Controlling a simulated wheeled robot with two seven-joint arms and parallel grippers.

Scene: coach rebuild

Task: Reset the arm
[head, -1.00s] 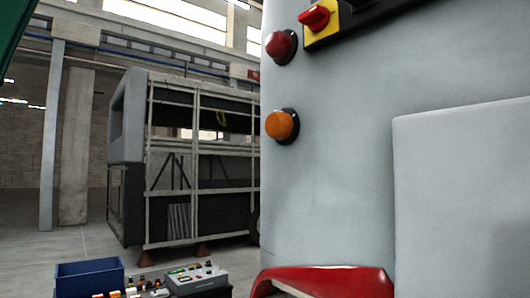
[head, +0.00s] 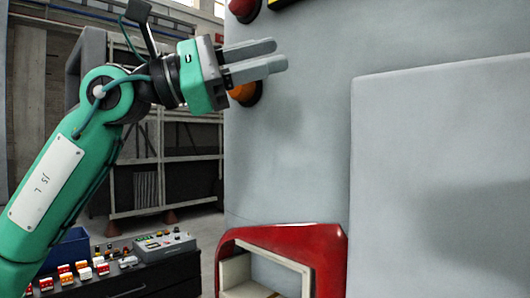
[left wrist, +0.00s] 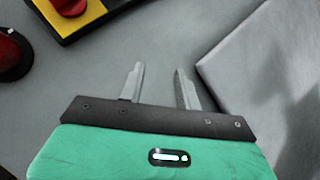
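My left arm (head: 65,170), green, comes in from the left in the head view and is raised and bent. Its gripper (head: 280,55) points right across the front of the grey panel (head: 300,140). Its two grey fingers are apart with nothing between them. It partly covers the orange lamp (head: 243,92). In the left wrist view the open fingers (left wrist: 158,68) show against the plain grey surface. I cannot tell how far the tips are from the panel. My right gripper is not in view.
A red dome (head: 242,8) and a red-and-yellow switch (left wrist: 72,8) are on the panel. A raised grey block (head: 440,170) is at right. Below are a red-framed opening (head: 335,250), a control box (head: 165,243) and a blue bin (head: 68,250). A coach frame (head: 165,207) stands behind.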

